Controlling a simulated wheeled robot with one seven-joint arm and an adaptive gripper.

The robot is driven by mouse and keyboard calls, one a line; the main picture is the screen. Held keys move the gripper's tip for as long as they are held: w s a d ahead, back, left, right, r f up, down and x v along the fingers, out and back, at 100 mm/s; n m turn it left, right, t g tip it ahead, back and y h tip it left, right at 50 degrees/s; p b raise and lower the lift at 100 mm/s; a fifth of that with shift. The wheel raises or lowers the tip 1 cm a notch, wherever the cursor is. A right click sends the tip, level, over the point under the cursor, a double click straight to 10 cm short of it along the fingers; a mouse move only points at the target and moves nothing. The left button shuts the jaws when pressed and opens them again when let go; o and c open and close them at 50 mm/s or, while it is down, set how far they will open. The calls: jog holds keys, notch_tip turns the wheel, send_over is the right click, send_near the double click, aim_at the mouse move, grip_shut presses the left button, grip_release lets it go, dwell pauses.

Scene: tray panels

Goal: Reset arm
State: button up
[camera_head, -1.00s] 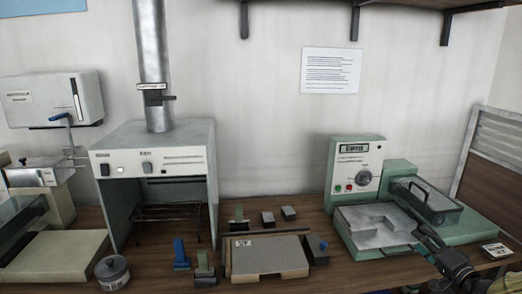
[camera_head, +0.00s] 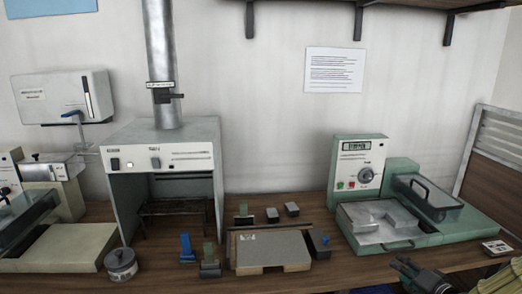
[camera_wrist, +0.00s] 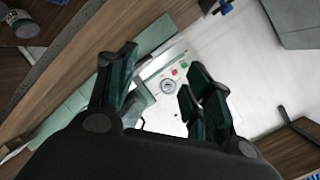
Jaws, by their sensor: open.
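My gripper (camera_head: 420,272) shows at the lower right of the head view, in front of the bench edge below the green machine. In the wrist view its two dark green fingers (camera_wrist: 160,92) are spread apart with nothing between them. The green machine (camera_head: 358,160) with a dial and red and green buttons stands behind it; its panel (camera_wrist: 170,85) shows between the fingers in the wrist view. The machine's metal tray (camera_head: 372,240) is at its front, with grey blocks on it. My gripper is apart from the tray.
A fume hood (camera_head: 165,150) with a metal duct stands left of centre. A low grey block (camera_head: 272,250), small clamps and a round tin (camera_head: 120,262) lie along the bench front. A shelf (camera_head: 400,5) hangs above.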

jog(key=s+a+f+n+g, duration=0.2)
jog(key=s+a+f+g, duration=0.2)
jog(key=s+a+f, duration=0.5)
jog(key=s+a+f+n+g, duration=0.2)
jog(key=s+a+f+g, duration=0.35)
jog(key=f, duration=0.55)
jog(key=s+a+f+n+g+h, duration=0.1)
jog(key=s+a+f, duration=0.1)
jog(key=s, duration=0.6)
jog(key=s+a+f+n+g, duration=0.2)
jog(key=s+a+f, duration=0.1)
jog(key=s, duration=0.5)
jog(key=s+a+f+n+g+h, duration=0.1)
jog(key=s+a+f, duration=0.2)
jog(key=s, duration=0.6)
jog(key=shift+a+f+n+g+h, duration=0.25)
jog(key=shift+a+n+g+h, duration=0.1)
jog(key=shift+a, duration=0.15)
